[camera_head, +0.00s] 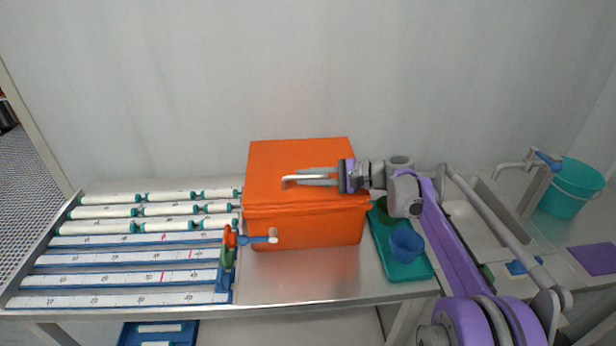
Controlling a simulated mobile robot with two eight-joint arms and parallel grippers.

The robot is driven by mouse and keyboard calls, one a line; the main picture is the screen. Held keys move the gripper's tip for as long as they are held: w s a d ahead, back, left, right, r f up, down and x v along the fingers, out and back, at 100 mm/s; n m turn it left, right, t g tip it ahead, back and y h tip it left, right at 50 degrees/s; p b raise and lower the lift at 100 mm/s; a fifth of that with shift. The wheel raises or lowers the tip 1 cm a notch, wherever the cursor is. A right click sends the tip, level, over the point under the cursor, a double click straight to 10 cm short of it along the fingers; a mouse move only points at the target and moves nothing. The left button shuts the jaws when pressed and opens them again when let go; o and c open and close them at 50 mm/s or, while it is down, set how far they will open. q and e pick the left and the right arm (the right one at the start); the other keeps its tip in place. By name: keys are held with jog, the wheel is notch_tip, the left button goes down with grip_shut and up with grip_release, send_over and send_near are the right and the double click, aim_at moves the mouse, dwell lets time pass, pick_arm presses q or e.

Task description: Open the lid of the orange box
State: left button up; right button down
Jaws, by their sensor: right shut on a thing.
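The orange box (305,232) stands on the steel table against the back wall. Its orange lid (300,153) lies closed on top, with a rim around the upper edge. A pale bar-shaped handle (287,182) shows on the lid. My right gripper (305,176) reaches in from the right above the lid and is shut on the handle, its fingers partly hiding it. My left gripper is not in view.
Several white tubes with teal ends (110,198) and long white strips (120,278) lie left of the box. To the right are a green tray (405,270) with a blue cup (406,244), a sink and a teal bucket (571,188).

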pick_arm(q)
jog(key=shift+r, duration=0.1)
pick_arm(e)
jog(key=shift+r, duration=0.1)
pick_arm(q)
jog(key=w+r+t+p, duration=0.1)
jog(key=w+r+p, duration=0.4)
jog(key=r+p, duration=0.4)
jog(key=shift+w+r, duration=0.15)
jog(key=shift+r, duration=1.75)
pick_arm(e)
jog(key=w+r+m+g, duration=0.1)
jog(key=w+r+m, duration=0.1)
jog(key=w+r, duration=0.2)
jog(key=w+r+m+g+h, duration=0.1)
jog(key=w+r+m, duration=0.1)
jog(key=r, duration=0.7)
jog(key=shift+w+r, duration=0.35)
jog(key=shift+w, duration=0.5)
jog(key=c, duration=1.1)
grip_release()
jog(key=v, duration=1.1)
jog(key=shift+w, duration=0.15)
